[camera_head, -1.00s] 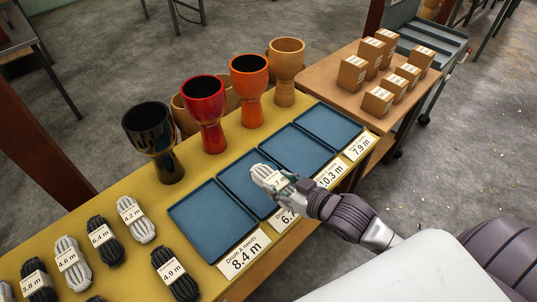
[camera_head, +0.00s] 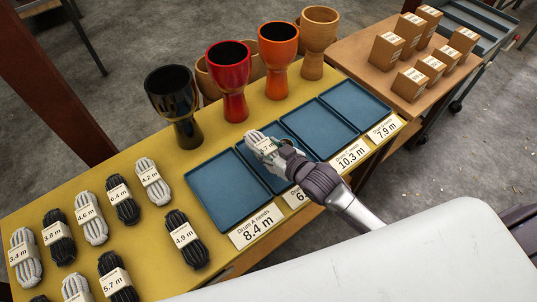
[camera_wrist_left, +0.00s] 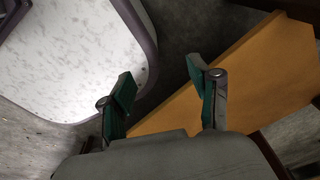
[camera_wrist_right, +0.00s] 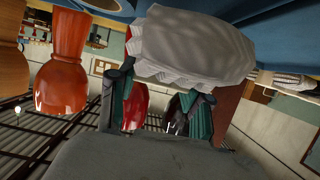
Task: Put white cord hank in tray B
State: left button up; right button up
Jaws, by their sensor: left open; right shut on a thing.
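The white cord hank (camera_head: 258,141) with a paper label is in my right gripper (camera_head: 270,149). The gripper is shut on it and holds it over the second blue tray from the left, tray B (camera_head: 270,185), partly hiding that tray. In the right wrist view the pale hank (camera_wrist_right: 195,45) lies across the fingertips (camera_wrist_right: 160,85), above blue tray surface. I cannot tell how high the hank is above the tray. My left gripper (camera_wrist_left: 160,82) is open and empty in the left wrist view, and is not in the head view.
Tray A (camera_head: 226,195) is left of tray B; two more trays (camera_head: 320,130) (camera_head: 356,104) are right. Black (camera_head: 180,110), red (camera_head: 231,80) and orange (camera_head: 277,60) drums stand behind. Other hanks (camera_head: 122,200) lie at left. Boxes (camera_head: 410,84) stand on a side table.

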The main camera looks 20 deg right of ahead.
jog(key=shift+f, duration=1.7)
jog(key=shift+f, duration=0.1)
jog(key=o, duration=1.2)
jog(key=shift+c, duration=0.2)
jog(key=shift+s+d+r, duration=0.1)
jog(key=shift+s+r, duration=0.1)
jog(key=v, duration=1.1)
jog(key=shift+s+d+r, duration=0.15)
jog(key=shift+s+r, duration=0.05)
jog(key=shift+s, duration=0.05)
